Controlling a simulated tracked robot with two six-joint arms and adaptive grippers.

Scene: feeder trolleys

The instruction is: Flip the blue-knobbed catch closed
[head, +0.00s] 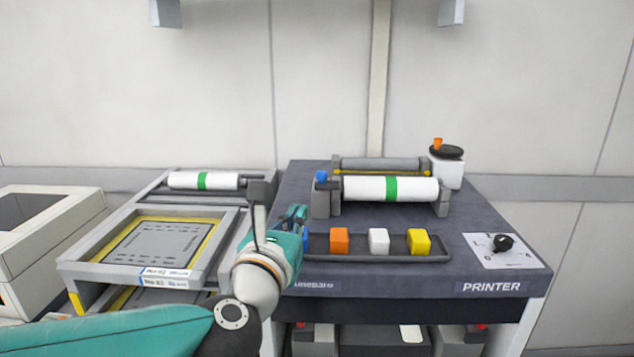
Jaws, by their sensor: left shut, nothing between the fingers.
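The blue-knobbed catch (321,176) sits on top of the grey left bracket of the roller holder on the printer (490,288). A white roll with a green band (410,190) lies in this holder, between its two brackets. The knob stands upright; I cannot tell the catch's exact position. My left gripper (298,212) is shut and empty, in front of and to the lower left of the catch, apart from it in the picture. The wrist hides part of the printer's left side. My right gripper is not in view.
A dark tray (380,257) with orange, white and yellow blocks, and a partly hidden blue one, lies in front of the roll. A black dial (503,242) is at the right. A trolley with another roll (222,180) and a yellow-edged frame stands left.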

